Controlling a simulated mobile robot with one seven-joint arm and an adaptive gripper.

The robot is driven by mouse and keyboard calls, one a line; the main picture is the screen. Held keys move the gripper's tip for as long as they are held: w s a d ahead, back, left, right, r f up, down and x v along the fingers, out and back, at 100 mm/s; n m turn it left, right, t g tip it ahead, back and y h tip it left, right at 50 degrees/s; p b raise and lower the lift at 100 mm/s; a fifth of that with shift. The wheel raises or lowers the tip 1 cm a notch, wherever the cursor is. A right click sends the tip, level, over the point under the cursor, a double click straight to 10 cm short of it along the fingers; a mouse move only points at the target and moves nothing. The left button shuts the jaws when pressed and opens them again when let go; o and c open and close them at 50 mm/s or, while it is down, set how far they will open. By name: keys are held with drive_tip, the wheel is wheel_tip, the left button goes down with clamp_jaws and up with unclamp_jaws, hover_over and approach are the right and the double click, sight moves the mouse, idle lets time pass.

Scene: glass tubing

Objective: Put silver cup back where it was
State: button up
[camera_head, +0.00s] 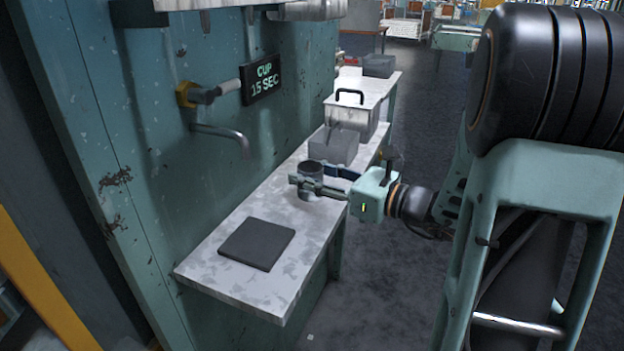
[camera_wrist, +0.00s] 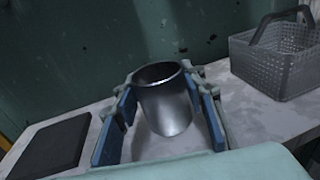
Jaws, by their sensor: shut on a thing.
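The silver cup (camera_head: 311,171) stands between the fingers of my gripper (camera_head: 322,183), over the pale worn bench. In the wrist view the cup (camera_wrist: 167,108) is a shiny dark metal cylinder with its open rim up. The blue pads of my gripper (camera_wrist: 163,100) lie on both sides of it, shut on it. I cannot tell whether its base touches the bench. A dark square pad (camera_head: 257,243) lies flat on the near end of the bench, apart from the cup. It also shows at the left in the wrist view (camera_wrist: 52,146).
A bent spout (camera_head: 222,134) sticks out from the green wall, with a sign (camera_head: 262,79) reading "CUP 15 SEC" above. A perforated basket with a dark handle (camera_wrist: 280,62) stands right of the cup. A lidded metal box (camera_head: 352,117) stands farther back. Bench between cup and pad is clear.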

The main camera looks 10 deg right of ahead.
drive_tip(key=shift+r, duration=0.1)
drive_tip(key=o, duration=1.3)
drive_tip(key=shift+f, duration=0.2)
drive_tip(key=shift+r, duration=0.3)
drive_tip(key=p+v, duration=0.2)
drive_tip(key=v, duration=1)
drive_tip(key=shift+f, duration=0.1)
